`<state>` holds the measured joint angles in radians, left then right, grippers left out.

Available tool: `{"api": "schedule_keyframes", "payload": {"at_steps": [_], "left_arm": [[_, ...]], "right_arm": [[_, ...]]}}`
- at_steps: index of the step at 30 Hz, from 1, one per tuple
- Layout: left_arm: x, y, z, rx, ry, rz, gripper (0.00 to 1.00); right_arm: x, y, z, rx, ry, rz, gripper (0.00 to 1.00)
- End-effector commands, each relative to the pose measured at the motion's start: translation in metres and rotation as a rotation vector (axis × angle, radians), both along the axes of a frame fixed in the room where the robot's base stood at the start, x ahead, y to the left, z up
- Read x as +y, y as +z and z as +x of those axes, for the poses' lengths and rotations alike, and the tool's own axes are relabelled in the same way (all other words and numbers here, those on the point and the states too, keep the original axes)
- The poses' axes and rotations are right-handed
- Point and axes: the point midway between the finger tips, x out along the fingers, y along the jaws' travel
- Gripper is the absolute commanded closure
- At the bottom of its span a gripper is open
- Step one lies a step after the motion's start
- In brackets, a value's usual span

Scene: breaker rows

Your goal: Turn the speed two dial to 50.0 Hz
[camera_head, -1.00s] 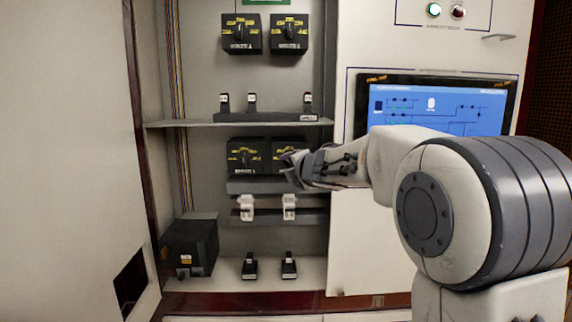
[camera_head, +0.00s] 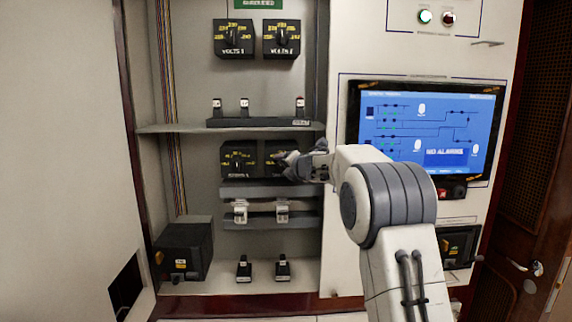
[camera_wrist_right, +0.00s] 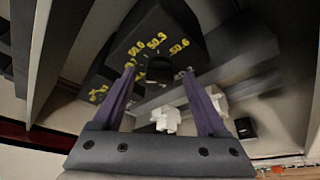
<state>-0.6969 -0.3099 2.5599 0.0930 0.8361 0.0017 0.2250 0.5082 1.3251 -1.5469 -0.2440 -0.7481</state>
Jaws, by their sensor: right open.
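The speed two dial (camera_head: 272,150) is the right one of two black boxes with yellow numbers above the lower shelf; my right gripper hides much of it. In the right wrist view its dark face (camera_wrist_right: 158,30) shows 50.0, 50.3 and 50.6 in yellow, with a dark knob (camera_wrist_right: 160,70) below them. My right gripper (camera_head: 288,160) is at the front of this dial. Its two fingers are apart, and in the right wrist view the fingertips (camera_wrist_right: 158,73) lie on either side of the knob. I cannot tell whether they touch it or where it points. My left gripper is out of view.
The speed one dial (camera_head: 238,161) stands close on the left. White-handled breakers (camera_head: 240,211) sit just below, and a shelf (camera_head: 200,128) runs above. Volts dials (camera_head: 233,38) are higher up. A lit screen (camera_head: 425,130) is to the right, reading NO ALARMS.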

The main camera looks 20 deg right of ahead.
Motion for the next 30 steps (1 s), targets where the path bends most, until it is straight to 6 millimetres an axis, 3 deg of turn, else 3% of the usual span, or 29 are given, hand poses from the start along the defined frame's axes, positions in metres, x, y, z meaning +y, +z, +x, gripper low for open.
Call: {"api": "schedule_keyframes", "payload": {"at_steps": [8,11,14,15,23,30], "left_arm": [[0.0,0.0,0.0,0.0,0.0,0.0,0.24],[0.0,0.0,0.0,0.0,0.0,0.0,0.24],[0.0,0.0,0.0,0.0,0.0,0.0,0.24],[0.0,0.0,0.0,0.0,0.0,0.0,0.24],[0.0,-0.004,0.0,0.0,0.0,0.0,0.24],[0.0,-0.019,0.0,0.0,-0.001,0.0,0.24]], "right_arm": [[0.0,-0.001,0.002,-0.001,0.0,0.001,0.24],[0.0,-0.001,0.002,-0.001,0.0,0.001,0.55],[0.0,-0.001,0.002,0.0,0.0,0.001,0.93],[0.0,0.0,0.002,0.0,0.0,0.001,1.0],[0.0,-0.002,0.001,-0.007,0.0,0.025,1.0],[-0.001,-0.006,0.001,-0.041,0.0,0.139,1.0]]}}
